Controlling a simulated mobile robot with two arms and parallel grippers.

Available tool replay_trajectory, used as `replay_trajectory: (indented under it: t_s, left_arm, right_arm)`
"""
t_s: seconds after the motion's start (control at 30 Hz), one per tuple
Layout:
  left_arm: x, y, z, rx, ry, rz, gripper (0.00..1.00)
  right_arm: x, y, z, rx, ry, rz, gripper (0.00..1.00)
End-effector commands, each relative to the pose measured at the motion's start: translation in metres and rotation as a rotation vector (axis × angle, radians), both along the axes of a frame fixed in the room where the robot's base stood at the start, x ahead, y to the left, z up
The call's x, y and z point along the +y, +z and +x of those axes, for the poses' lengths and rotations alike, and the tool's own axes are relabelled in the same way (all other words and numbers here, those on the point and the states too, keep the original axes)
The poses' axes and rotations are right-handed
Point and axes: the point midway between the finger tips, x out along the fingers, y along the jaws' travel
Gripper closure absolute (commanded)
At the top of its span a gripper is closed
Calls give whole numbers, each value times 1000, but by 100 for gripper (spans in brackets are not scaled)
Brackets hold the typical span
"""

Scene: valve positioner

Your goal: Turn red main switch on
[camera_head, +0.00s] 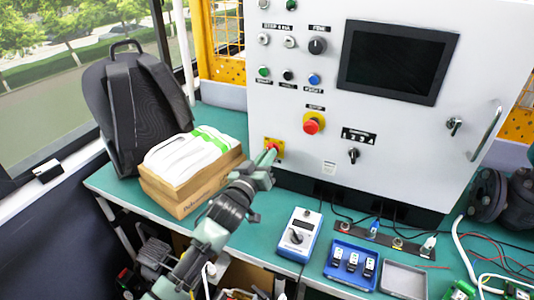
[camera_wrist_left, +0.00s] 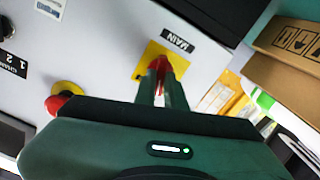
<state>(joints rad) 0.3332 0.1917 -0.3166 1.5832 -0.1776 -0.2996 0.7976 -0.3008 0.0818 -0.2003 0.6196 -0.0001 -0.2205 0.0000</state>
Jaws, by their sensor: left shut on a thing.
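The red main switch (camera_head: 274,147) sits on a yellow plate low on the left of the grey control panel. In the left wrist view the red switch knob (camera_wrist_left: 158,66) shows below a "MAIN" label, on its yellow plate (camera_wrist_left: 148,58). My left gripper (camera_head: 271,154) reaches up to the switch from below. Its two fingers (camera_wrist_left: 163,88) are shut on the red knob, one on each side. The fingers hide part of the knob, so its exact angle is hard to tell. My right gripper is in neither view.
A red emergency button (camera_head: 311,126) on yellow is right of the switch. Cardboard boxes (camera_head: 172,200) and a black backpack (camera_head: 135,105) stand left of the panel. A blue-white meter (camera_head: 299,234) and a blue tray (camera_head: 351,264) lie on the green table (camera_head: 235,118).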

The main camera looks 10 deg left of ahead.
Motion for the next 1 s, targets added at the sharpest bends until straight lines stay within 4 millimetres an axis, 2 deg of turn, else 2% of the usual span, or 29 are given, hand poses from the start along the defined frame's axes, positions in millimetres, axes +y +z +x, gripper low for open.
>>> replay_trajectory:
  t_s: [0.4,1.0]
  left_arm:
    - [-1,1,0,-75,0,392,100]
    - [-2,0,0,-178,-1,917,100]
  right_arm:
    - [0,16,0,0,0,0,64]
    - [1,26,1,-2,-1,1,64]
